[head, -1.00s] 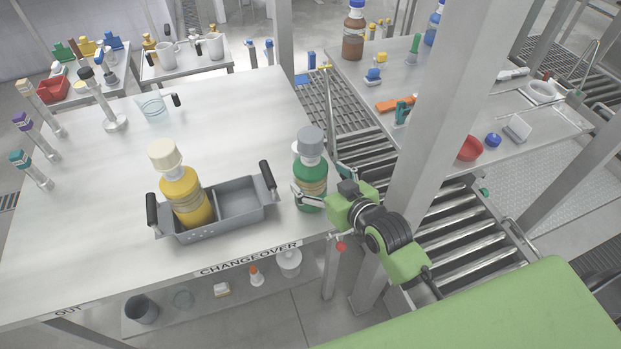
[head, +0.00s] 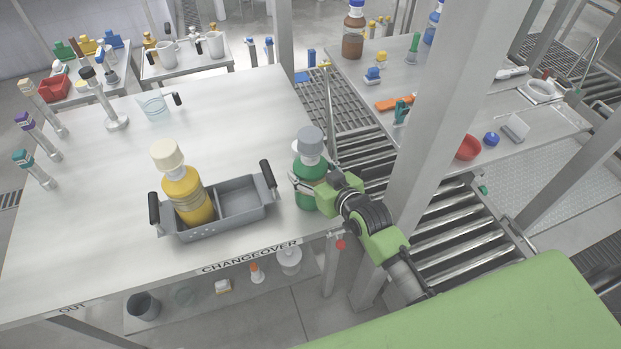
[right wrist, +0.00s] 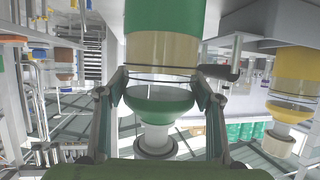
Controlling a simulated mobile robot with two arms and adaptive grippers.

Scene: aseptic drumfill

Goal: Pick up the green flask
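The green flask (head: 308,172) with a grey cap stands upright on the changeover table near its right edge. My right gripper (head: 308,182) is level with its body, with one finger in front of the flask; the other finger is hidden. In the right wrist view the flask (right wrist: 160,98) appears upside down, between the two fingers of the right gripper (right wrist: 161,82). The fingers are spread wide, close to its sides at the label and shoulder; firm contact cannot be made out. My left gripper is not in view.
A grey two-compartment carrier (head: 243,217) stands left of the flask, with a yellow flask (head: 185,195) in its left compartment and the right one empty. A metal post (head: 430,130) and a roller conveyor (head: 450,225) lie to the right.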

